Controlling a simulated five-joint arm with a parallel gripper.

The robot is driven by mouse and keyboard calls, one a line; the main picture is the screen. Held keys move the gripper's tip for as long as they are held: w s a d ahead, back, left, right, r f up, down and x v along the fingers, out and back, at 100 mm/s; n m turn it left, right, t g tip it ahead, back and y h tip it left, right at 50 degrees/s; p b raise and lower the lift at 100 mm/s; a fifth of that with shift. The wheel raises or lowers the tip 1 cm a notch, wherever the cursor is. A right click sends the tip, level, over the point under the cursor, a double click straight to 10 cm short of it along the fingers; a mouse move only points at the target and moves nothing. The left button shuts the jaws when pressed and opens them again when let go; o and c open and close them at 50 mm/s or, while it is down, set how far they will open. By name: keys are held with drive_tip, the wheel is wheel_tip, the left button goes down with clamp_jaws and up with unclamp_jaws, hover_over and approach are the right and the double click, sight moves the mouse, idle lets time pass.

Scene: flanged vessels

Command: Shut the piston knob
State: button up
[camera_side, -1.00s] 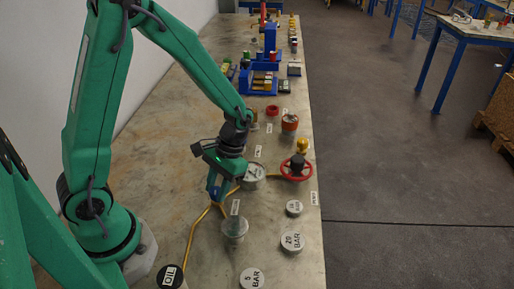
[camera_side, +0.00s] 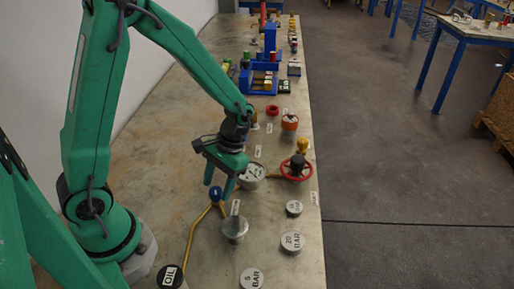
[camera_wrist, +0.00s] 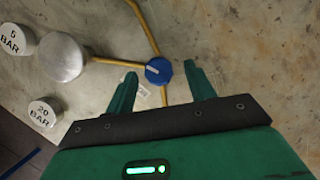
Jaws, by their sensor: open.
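The blue knob (camera_side: 215,193) sits where the yellow pipes meet on the table. It also shows in the wrist view (camera_wrist: 158,71), with a short pale mark on its top that lies roughly along the pipe to the piston. The piston, a grey round cylinder (camera_side: 235,228), stands just in front of it and shows at the left of the wrist view (camera_wrist: 62,58). My gripper (camera_side: 218,181) is open and empty above the knob. In the wrist view its fingers (camera_wrist: 161,86) are spread to either side of the knob, apart from it.
A round gauge (camera_side: 251,173) and a red handwheel (camera_side: 296,169) stand right of my gripper. Weights marked 20 BAR (camera_side: 292,242) and 5 BAR (camera_side: 252,279) and an OIL vessel (camera_side: 171,278) are nearer the camera. The table left of the gripper is clear.

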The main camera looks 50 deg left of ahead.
sight(215, 192)
drive_tip(key=v, duration=0.6)
drive_tip(key=shift+r, duration=0.35)
drive_tip(key=shift+m, duration=0.3)
drive_tip(key=m+t, duration=0.1)
drive_tip(key=m, duration=0.1)
drive_tip(key=s+m, duration=0.1)
drive_tip(key=m, duration=0.1)
drive_tip(key=s+m+t, duration=0.1)
drive_tip(key=m, duration=0.1)
drive_tip(key=shift+d+r+m+t, duration=0.1)
drive_tip(key=shift+r+m+t, duration=0.2)
drive_tip(key=m, duration=0.1)
drive_tip(key=m+t, duration=0.1)
drive_tip(key=shift+s+m, duration=0.3)
drive_tip(key=shift+s, duration=0.05)
drive_tip(key=m, duration=0.1)
drive_tip(key=s+m+t, duration=0.1)
drive_tip(key=m, duration=0.1)
drive_tip(key=shift+d+r+m, duration=0.1)
drive_tip(key=shift+m, duration=0.2)
drive_tip(key=shift+w+f, duration=0.15)
drive_tip(key=shift+f, duration=3.75)
